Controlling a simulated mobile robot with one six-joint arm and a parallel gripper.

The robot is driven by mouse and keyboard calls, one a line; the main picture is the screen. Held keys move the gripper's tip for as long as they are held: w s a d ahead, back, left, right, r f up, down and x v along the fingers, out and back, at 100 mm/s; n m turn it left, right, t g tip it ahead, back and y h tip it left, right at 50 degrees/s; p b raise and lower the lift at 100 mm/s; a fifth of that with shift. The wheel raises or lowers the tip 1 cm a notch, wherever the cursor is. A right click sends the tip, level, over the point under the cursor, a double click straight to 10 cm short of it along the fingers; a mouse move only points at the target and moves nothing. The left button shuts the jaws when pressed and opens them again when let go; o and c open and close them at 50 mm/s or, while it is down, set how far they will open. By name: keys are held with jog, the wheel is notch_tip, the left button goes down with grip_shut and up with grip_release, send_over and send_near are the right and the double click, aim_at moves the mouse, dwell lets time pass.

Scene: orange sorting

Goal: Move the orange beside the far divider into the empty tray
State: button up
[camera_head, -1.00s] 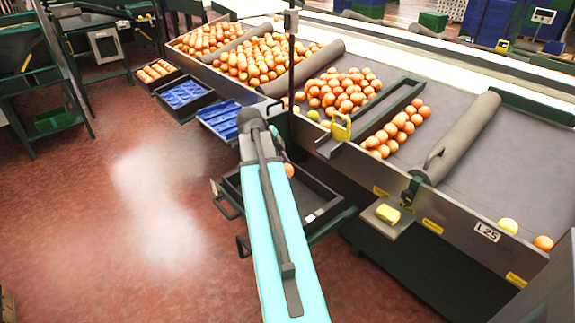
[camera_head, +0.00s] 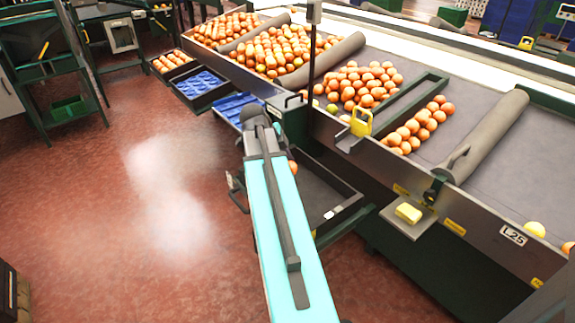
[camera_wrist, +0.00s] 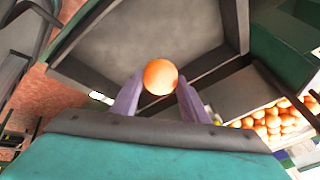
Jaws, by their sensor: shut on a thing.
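My gripper (camera_wrist: 160,90) is shut on an orange (camera_wrist: 160,76), with one pale purple finger on each side of it. In the head view, the orange (camera_head: 293,167) shows as a small sliver past my arm, and my fingers are hidden there. A dark, empty tray (camera_head: 345,214) stands low in front of the sorting table, partly behind my arm. In the wrist view, the held orange appears over the tray's grey floor (camera_wrist: 150,38). I cannot tell its exact height above the tray.
The sorting table's front wall (camera_head: 385,170) runs beside the tray. Grey padded dividers (camera_head: 490,135) separate piles of oranges (camera_head: 350,82) on it. A tray with blue inserts (camera_head: 200,84) and one of oranges (camera_head: 172,61) stand farther left. The red floor at left is clear.

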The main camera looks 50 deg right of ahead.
jog(key=shift+d, duration=0.2)
jog(key=shift+s+d, duration=0.15)
jog(key=shift+d, duration=0.1)
jog(key=shift+f, duration=0.2)
jog(key=shift+f+b, duration=2.6)
jog(key=shift+f, duration=1.45)
jog(key=shift+f+b, duration=1.2)
jog(key=shift+f, duration=0.8)
dwell(1.3)
